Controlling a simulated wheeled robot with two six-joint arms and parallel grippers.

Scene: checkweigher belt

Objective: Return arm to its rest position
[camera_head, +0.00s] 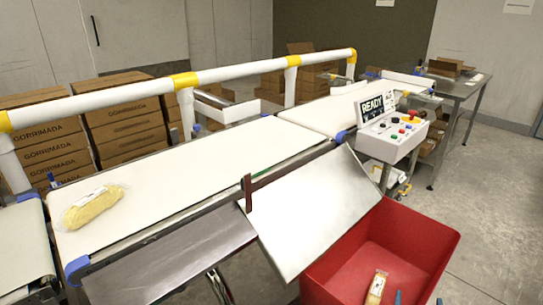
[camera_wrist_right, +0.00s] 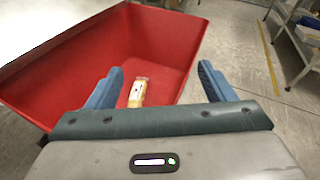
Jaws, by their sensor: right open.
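My right gripper (camera_wrist_right: 161,68) is open and empty, with its two blue fingers spread apart in the wrist view. In the head view only small bits of its fingertips (camera_head: 418,299) show at the bottom edge, in front of the red bin (camera_head: 443,246). A small yellow-and-white package (camera_head: 376,287) lies on the bin floor. It also shows between the fingers in the wrist view (camera_wrist_right: 137,92), beyond them and apart from them. I cannot make out my left gripper in either view.
A yellow bag (camera_head: 93,207) lies on the white belt (camera_head: 190,170) at left. A tilted white plate (camera_head: 310,210) slopes beside the bin. The control box (camera_head: 393,130) reads READY. A metal table (camera_head: 455,88) stands at back right. Open floor (camera_head: 500,180) lies right of the bin.

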